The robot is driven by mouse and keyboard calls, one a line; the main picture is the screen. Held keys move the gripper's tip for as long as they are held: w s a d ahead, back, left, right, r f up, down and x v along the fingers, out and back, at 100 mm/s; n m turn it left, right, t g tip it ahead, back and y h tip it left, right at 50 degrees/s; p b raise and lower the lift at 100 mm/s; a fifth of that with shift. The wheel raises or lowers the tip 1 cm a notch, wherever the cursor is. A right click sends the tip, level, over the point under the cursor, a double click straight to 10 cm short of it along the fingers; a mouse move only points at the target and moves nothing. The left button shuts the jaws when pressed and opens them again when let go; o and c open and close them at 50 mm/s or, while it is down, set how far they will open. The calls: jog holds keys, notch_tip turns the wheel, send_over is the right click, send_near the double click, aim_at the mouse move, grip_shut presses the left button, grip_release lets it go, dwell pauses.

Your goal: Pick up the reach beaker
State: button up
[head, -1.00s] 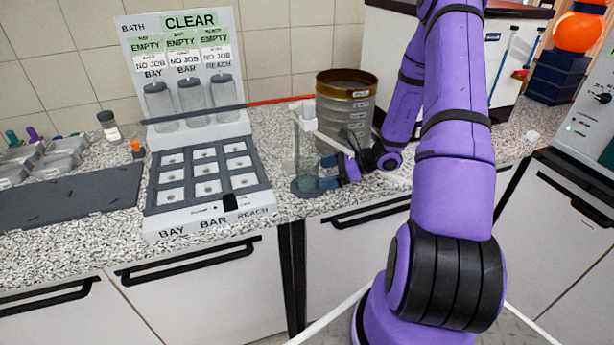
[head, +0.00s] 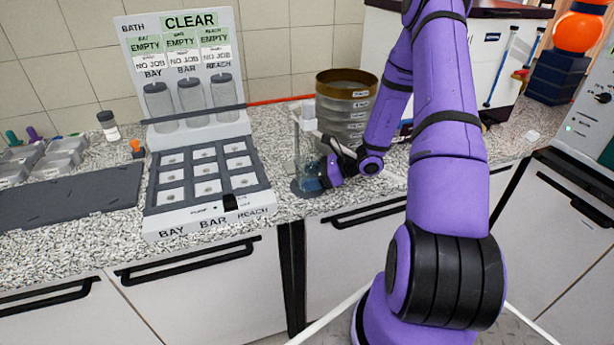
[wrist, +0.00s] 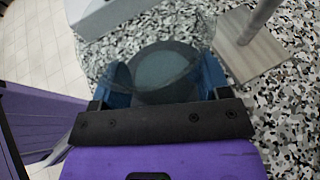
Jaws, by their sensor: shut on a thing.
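The reach beaker (head: 307,152) is a clear, see-through glass vessel. It stands upright at a dark round pad (head: 306,189) near the counter's front edge. My gripper (head: 321,176) has come in low from the right, and its blue fingers are at the beaker's lower part. In the wrist view, the blue fingers of my gripper (wrist: 165,85) lie on both sides of the beaker (wrist: 165,58), shut on it. The dark disc shows through the glass. I cannot tell whether the beaker is lifted off the pad.
A pale stand with a post (wrist: 258,20) is close beside the beaker. A sieve stack (head: 345,95) stands behind my gripper. The bath panel (head: 208,200) with several trays and three grey-capped cylinders is to the left. The counter's front edge is close.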

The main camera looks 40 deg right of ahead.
aim_at(313, 168)
jog(key=shift+r, duration=0.2)
jog(key=shift+r, duration=1.45)
jog(key=shift+s+r, duration=0.2)
jog(key=shift+s, duration=0.1)
jog(key=s+r, duration=0.1)
jog(key=s, duration=1.4)
jog(key=shift+s+a+r, duration=0.15)
jog(key=shift+s, duration=0.05)
